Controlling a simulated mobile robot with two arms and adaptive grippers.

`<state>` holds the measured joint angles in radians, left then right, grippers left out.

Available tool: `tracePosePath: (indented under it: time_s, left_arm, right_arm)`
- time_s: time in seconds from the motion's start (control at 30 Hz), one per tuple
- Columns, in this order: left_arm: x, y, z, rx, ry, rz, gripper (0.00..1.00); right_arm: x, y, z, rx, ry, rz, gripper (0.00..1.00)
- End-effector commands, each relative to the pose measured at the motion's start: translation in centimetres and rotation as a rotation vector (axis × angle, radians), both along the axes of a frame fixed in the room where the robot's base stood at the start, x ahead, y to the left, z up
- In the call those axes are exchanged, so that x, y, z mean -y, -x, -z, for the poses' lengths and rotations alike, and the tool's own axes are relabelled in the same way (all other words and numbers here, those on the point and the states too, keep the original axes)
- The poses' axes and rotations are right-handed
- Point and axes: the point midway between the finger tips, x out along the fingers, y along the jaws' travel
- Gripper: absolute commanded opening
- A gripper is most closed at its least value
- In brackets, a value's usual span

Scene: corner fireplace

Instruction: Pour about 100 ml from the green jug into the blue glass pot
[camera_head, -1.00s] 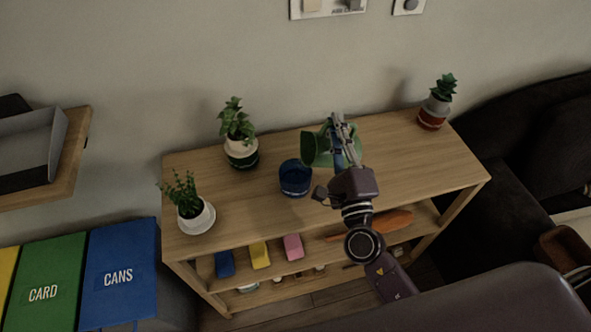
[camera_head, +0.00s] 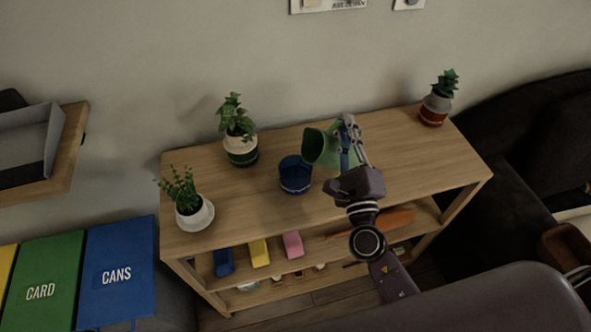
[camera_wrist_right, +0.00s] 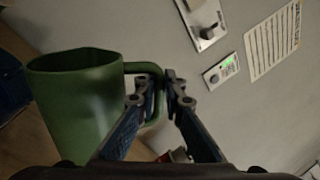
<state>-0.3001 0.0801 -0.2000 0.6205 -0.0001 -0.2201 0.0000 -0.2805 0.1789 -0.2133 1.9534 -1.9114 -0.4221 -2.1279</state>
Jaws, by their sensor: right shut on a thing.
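The blue glass pot (camera_head: 296,178) stands upright on the shelf top, just left of and below the jug's mouth in the head view. No liquid stream is visible, and the jug's inside is dark. My left gripper is out of view.
Potted plants stand on the wooden shelf unit (camera_head: 430,170): two at left (camera_head: 240,150) (camera_head: 192,212) and one at far right (camera_head: 433,110). Lower shelves hold coloured blocks (camera_head: 258,252) and an orange item. The wall is behind.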

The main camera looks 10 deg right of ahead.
Motion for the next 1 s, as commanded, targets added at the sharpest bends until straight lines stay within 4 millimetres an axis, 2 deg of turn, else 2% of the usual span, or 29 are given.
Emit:
tracePosePath:
  time_s: [0.3,1.0]
  left_arm:
    - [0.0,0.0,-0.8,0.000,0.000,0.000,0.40]
    - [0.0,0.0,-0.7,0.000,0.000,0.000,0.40]
  right_arm:
    - [1.4,-0.1,-0.1,-0.003,-0.167,0.000,0.00]
    - [1.3,-0.1,0.0,-0.002,-0.165,0.000,0.00]
